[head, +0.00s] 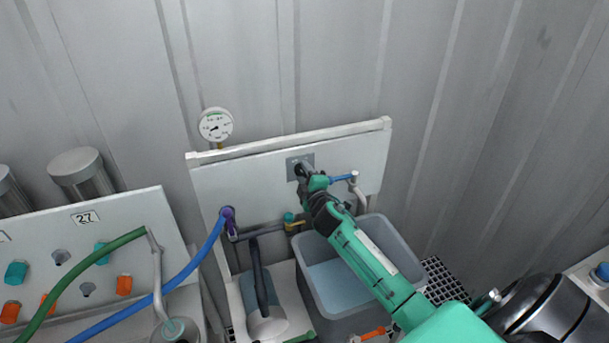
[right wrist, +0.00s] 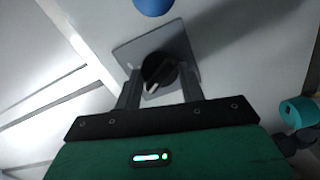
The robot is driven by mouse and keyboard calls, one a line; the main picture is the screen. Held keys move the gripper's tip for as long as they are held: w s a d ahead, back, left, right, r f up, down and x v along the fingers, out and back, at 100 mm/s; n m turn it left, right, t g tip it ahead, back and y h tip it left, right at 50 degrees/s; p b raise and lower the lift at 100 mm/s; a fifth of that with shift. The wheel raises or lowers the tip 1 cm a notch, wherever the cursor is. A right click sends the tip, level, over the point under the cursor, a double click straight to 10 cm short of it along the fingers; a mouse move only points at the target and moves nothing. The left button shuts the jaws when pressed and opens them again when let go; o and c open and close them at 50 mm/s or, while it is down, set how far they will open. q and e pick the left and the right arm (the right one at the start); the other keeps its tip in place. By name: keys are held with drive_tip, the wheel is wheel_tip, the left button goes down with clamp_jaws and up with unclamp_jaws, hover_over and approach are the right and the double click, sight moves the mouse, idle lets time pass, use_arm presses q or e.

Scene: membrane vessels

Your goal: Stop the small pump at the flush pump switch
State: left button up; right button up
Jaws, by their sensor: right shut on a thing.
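The flush pump switch is a black rotary knob (right wrist: 158,70) on a square grey plate (right wrist: 184,48), with a pale pointer mark aimed to the lower left in the right wrist view. In the head view its grey plate (head: 293,161) sits on the white wall panel. My right gripper (head: 301,174) reaches up to the switch and covers part of it. In the right wrist view my right gripper (right wrist: 160,82) has a finger on each side of the knob and is shut on it. My left gripper is not in view. I cannot pick out the small pump for sure.
A round gauge (head: 215,125) stands above the panel (head: 235,183). A grey tub (head: 410,262) with bluish liquid is below my right arm. A purple fitting with a blue hose (head: 190,268) is left of the switch. Panel 27 (head: 135,210) with hoses is at left.

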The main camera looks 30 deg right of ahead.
idle(0.3)
drive_tip(key=o, duration=1)
drive_tip(key=shift+c, duration=0.2)
drive_tip(key=shift+s+a+f, duration=0.1)
drive_tip(key=shift+s+a, duration=0.05)
drive_tip(key=shift+s, duration=0.5)
drive_tip(key=b+v, duration=0.2)
drive_tip(key=v, duration=1)
drive_tip(key=shift+s+b, duration=0.3)
drive_tip(key=shift+b, duration=0.1)
